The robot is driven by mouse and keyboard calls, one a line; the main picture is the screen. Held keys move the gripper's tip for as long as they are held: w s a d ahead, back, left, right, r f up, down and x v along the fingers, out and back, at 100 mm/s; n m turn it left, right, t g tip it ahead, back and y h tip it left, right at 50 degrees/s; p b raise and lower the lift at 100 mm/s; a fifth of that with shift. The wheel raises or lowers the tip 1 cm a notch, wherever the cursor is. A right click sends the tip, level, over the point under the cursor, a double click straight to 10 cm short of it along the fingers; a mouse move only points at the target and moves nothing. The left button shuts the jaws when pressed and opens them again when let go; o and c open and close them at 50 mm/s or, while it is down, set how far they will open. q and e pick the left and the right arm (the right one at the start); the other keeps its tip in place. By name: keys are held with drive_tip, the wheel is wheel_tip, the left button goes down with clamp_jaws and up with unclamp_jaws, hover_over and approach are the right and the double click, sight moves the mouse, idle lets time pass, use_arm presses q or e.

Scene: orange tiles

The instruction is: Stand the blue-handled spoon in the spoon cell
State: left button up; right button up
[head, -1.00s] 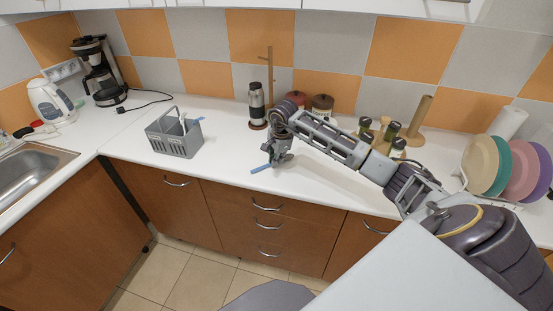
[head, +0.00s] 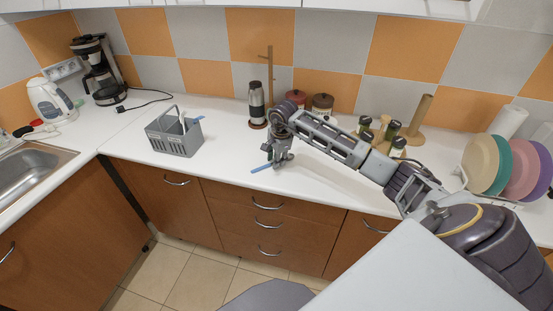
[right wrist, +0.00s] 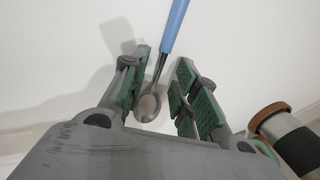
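The blue-handled spoon (head: 262,168) lies on the white counter with its handle pointing left in the head view. My right gripper (head: 279,160) is over its bowl end. In the right wrist view, the blue handle (right wrist: 173,27) runs up and away, and the metal bowl (right wrist: 148,106) lies between the two green-padded fingers (right wrist: 161,95). The fingers are apart, with a visible gap on the right side of the spoon. The grey cutlery basket (head: 175,143) stands to the left on the counter. Which cell is the spoon cell cannot be told. My left gripper is out of view.
A dark and silver grinder (head: 257,105) stands behind the right gripper and shows in the right wrist view (right wrist: 297,145). A spice rack (head: 394,129) and a plate rack with plates (head: 480,166) are at the right. The counter between basket and gripper is clear.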

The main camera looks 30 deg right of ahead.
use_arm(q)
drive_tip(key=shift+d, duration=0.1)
use_arm(e)
drive_tip(key=shift+r, duration=0.65)
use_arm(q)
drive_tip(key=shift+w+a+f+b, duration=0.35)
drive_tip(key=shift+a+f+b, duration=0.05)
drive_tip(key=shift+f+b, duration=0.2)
use_arm(e)
wheel_tip(320, 180, up, 11)
drive_tip(key=s, duration=0.2)
drive_tip(key=shift+s+f, duration=0.15)
drive_tip(key=shift+s, duration=0.05)
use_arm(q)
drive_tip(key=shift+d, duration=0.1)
use_arm(e)
drive_tip(key=shift+a, duration=0.15)
